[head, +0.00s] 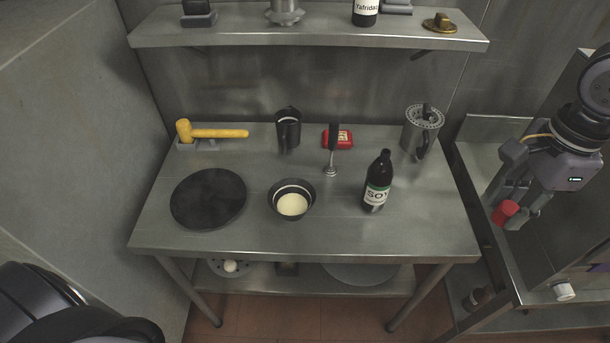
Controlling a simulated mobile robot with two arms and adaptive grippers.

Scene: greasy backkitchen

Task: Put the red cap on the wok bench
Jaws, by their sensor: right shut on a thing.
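The red cap (504,213) is between the fingertips of my right gripper (510,209) at the right of the head view. The gripper is shut on it and hides part of it. The cap is over the left part of a steel bench (480,165) at the right; how high above is hard to tell. Another steel bench (330,235) stands in the middle, to the left of the gripper. I cannot tell from the picture which one is called the wok bench. My left gripper is out of view; only dark parts of my left arm show at the lower left.
The middle bench holds a soy bottle (377,182), a pan with pale contents (292,202), a black disc (208,198), a yellow mallet (215,132), a dark cup (288,130), a red item (344,138) and a metal canister (422,130). A shelf (300,35) hangs above.

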